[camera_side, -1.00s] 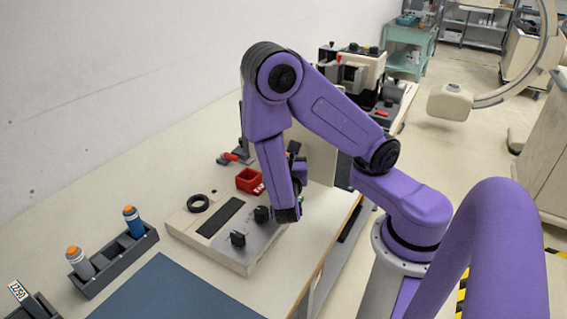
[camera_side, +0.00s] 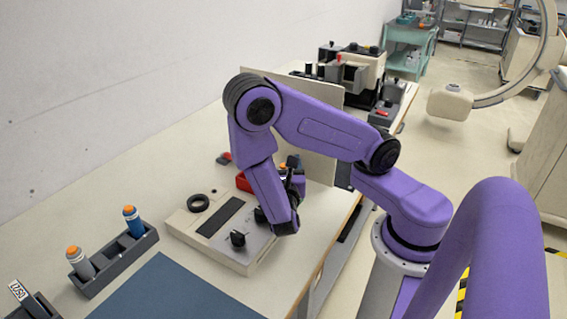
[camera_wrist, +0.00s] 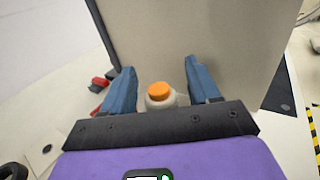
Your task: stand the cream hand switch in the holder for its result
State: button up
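In the wrist view, the cream hand switch (camera_wrist: 160,102) with an orange button on top stands upright between the two blue fingers of my gripper (camera_wrist: 161,90). A small gap shows on each side of it, so the fingers look open around it.
A beige upright panel (camera_side: 323,150) stands close beyond my gripper. A console (camera_side: 190,232) with knobs and a black ring lies in front. A red box (camera_side: 242,182) is partly hidden by my arm. Another dark holder (camera_side: 40,306) with a labelled piece is at lower left; a blue mat (camera_side: 170,290) lies nearby.

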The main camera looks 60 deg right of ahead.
jog(key=shift+r, duration=0.1)
jog(key=shift+s+a+r, duration=0.1)
jog(key=shift+a, duration=0.1)
jog(key=v, duration=1.1)
jog(key=shift+s+a, duration=0.1)
jog(key=shift+s, duration=0.15)
jog(key=s+r+m+g+y, duration=0.6)
jog(key=s+m+g+y, duration=0.3)
jog(key=y, duration=0.6)
jog(key=shift+s+a+r+m+y, duration=0.2)
jog(key=shift+s+a+m+y, duration=0.25)
jog(key=shift+s+m, duration=0.7)
jog(key=shift+w+m, duration=0.25)
